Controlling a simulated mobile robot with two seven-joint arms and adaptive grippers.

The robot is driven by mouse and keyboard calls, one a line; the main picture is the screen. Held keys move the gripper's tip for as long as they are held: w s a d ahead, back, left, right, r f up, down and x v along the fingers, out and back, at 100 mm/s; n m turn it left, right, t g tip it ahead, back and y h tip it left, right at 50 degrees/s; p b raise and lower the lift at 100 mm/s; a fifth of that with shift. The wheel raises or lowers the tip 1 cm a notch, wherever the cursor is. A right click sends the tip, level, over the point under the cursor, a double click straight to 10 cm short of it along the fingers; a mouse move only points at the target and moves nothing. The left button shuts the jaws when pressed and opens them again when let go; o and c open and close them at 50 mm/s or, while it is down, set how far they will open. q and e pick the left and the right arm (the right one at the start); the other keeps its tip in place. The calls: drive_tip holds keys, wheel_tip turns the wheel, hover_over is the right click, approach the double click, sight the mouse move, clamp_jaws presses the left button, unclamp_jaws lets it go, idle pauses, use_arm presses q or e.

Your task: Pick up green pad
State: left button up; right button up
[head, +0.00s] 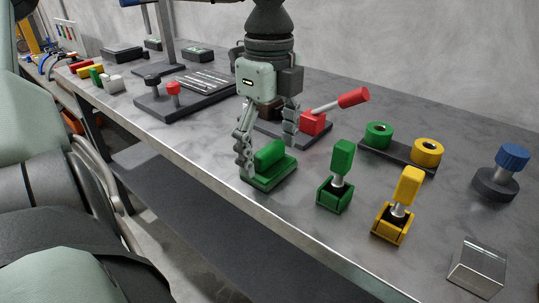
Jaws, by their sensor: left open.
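The green pad (269,168) stands near the front edge of the grey workbench, a bright green block on a darker green base. My left gripper (267,150) hangs down over it from above, with its fingers spread. One finger is at the pad's left side and the other is behind it to the right. The gripper is open and nothing is held. I cannot tell whether a finger touches the pad. My right gripper is not in view.
Close by stand a green switch (337,178), a yellow switch (399,208) and a red-handled lever (315,122). Green and yellow barrels (427,152) and a blue knob (508,160) are farther right. A metal block (477,269) sits near the front edge.

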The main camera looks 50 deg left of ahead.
use_arm(q)
drive_tip(key=c, duration=1.3)
drive_tip(key=shift+o, duration=0.2)
drive_tip(key=shift+r, duration=0.2)
wheel_tip(320, 180, up, 19)
wheel_tip(320, 180, up, 8)
hover_over(270, 147)
drive_tip(key=shift+r+p, duration=0.35)
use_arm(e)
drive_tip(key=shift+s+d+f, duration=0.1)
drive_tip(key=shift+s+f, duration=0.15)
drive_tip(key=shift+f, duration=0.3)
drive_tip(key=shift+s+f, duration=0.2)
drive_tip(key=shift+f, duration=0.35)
